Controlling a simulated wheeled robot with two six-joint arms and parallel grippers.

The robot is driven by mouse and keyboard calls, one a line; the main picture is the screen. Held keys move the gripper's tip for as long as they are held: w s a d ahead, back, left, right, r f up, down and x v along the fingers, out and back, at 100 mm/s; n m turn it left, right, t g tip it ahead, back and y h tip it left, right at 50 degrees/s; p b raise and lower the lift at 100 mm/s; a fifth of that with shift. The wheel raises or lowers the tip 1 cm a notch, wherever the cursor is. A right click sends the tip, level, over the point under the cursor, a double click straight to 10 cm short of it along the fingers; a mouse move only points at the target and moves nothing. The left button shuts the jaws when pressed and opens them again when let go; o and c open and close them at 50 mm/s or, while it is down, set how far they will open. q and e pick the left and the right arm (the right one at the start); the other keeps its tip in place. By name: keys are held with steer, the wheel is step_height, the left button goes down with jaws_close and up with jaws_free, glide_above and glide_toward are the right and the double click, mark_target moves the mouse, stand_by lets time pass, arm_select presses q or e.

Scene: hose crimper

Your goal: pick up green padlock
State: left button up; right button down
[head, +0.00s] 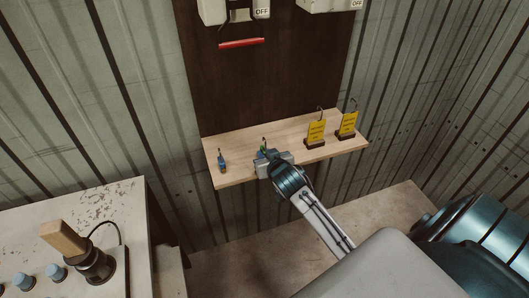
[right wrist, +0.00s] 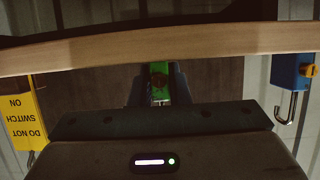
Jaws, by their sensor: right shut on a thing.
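The green padlock (head: 263,146) is at the shelf in the head view, mostly hidden by my right gripper (head: 267,155). In the right wrist view the green padlock (right wrist: 159,80) sits between the two dark fingers of my right gripper (right wrist: 158,88), which is shut on it. I cannot tell whether the padlock still touches the shelf. My left gripper is not in either view.
A wooden shelf (head: 236,175) carries a blue padlock (head: 222,162) on the left and two yellow tags (head: 315,133) (head: 348,124) on the right. Switch boxes (head: 236,10) hang above. A panel with a joystick (head: 95,262) stands lower left.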

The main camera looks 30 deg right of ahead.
mark_target(266, 148)
steer(key=shift+r, duration=0.55)
step_height(266, 148, up, 2)
steer(key=shift+b, duration=0.6)
steer(key=s+a+r+b, duration=0.2)
steer(key=s+a+b, duration=0.1)
steer(key=s+a, duration=0.8)
steer(key=shift+s+b, duration=0.3)
steer(key=shift+s, duration=0.05)
steer(key=shift+d, duration=0.1)
